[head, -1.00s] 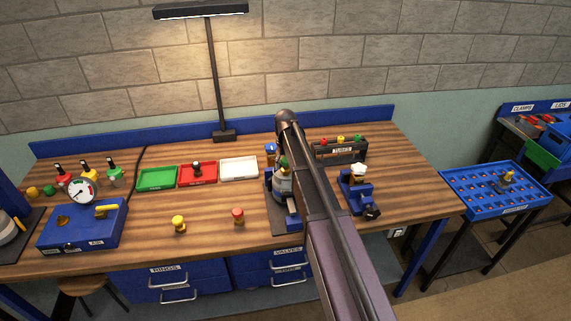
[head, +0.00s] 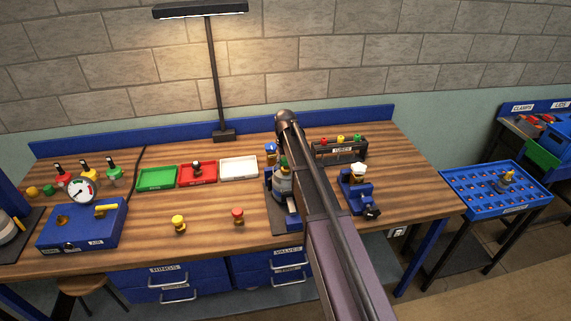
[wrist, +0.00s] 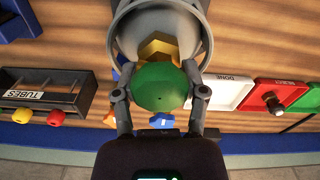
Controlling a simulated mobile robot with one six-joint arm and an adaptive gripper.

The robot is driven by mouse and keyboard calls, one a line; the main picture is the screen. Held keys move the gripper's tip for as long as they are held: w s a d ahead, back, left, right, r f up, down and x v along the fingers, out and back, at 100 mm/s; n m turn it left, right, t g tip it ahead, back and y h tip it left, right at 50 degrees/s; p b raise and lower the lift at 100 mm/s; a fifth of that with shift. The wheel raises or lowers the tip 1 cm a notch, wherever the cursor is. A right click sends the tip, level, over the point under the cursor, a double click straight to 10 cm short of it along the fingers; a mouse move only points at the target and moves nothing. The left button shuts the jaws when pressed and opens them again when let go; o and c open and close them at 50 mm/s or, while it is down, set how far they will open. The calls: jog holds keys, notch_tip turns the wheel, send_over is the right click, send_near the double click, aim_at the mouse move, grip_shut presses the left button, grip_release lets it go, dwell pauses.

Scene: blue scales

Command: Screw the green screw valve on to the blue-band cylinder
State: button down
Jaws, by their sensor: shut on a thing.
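The green screw valve (wrist: 160,88) has a rounded green knob and a brass hex part below it. In the wrist view it sits at the mouth of a grey cylinder (wrist: 124,30), and its brass part lies within the rim outline. My gripper (wrist: 161,94) is shut on the green knob, one finger on each side. In the head view the green knob (head: 283,162) shows just above the grey cylinder (head: 282,185), which stands upright in a blue holder on a dark mat. My arm hides part of them. I cannot make out a blue band or how deep the thread sits.
A black tubes rack (head: 340,150) and a blue vise (head: 359,196) stand right of my arm. Green (head: 157,187), red (head: 198,183) and white (head: 239,177) trays lie left. Yellow (head: 179,224) and red (head: 238,216) valves stand at the front. Left of these is a gauge box (head: 82,228).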

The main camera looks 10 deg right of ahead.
jog(key=m, duration=0.3)
jog(key=shift+m, duration=0.4)
jog(key=m, duration=0.3)
jog(key=shift+m, duration=0.4)
jog(key=shift+a+m, duration=0.1)
jog(key=shift+m, duration=3.4)
jog(key=shift+c, duration=0.3)
grip_release()
jog(key=shift+w+a+f, duration=0.1)
jog(key=shift+d, duration=0.2)
jog(key=shift+n, duration=0.6)
